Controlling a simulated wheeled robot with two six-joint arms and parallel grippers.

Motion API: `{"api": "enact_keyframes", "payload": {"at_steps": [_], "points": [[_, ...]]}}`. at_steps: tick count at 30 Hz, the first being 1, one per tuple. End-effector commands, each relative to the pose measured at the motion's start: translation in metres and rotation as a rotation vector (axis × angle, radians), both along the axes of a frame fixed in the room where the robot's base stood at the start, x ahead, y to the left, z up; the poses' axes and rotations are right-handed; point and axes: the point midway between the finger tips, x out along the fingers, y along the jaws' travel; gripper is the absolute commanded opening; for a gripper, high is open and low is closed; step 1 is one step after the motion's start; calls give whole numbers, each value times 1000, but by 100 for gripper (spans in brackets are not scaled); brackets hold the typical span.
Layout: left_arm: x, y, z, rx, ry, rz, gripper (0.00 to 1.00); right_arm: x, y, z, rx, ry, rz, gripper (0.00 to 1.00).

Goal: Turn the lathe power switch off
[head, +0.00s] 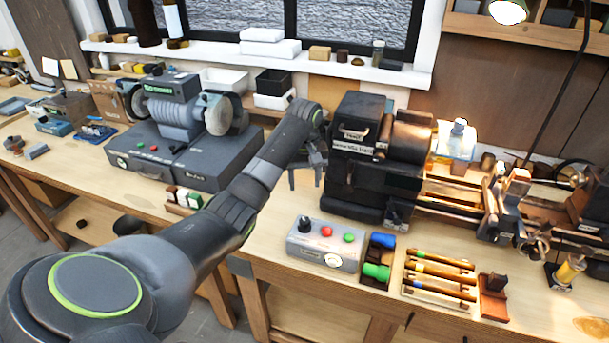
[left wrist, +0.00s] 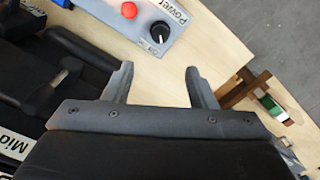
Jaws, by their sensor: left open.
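The grey control box (head: 322,246) stands on the bench in front of the lathe (head: 365,150). The black rotary power knob (head: 305,225) is at its left end. In the left wrist view the knob (left wrist: 158,32) lies beyond the fingertips, beside a "Power" label (left wrist: 178,11). A small light mark shows on the knob, but its exact setting is too small to tell. My left gripper (head: 305,184) is open and empty, fingers pointing down, behind the box and apart from the knob. Its two fingers also show in the left wrist view (left wrist: 158,70). My right gripper is out of view.
A red button (head: 326,231) and a green button (head: 349,238) sit beside the knob. Blue and green items (head: 377,270) and a rack of handled tools (head: 440,275) stand to the right. A bench grinder (head: 175,110) stands left. The bench left of the box is clear.

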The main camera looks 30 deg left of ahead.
Motion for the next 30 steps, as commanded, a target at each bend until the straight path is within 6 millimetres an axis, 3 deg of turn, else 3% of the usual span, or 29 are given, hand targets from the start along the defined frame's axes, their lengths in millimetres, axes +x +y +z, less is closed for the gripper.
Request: {"api": "enact_keyframes", "payload": {"at_steps": [4,11,25,30], "points": [[0,0,23,0,-1,0,52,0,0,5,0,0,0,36],[0,0,31,-1,1,0,52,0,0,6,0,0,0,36],[0,0,29,-1,1,-1,52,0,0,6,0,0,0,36],[-15,-5,1,18,-4,-54,52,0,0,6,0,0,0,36]]}}
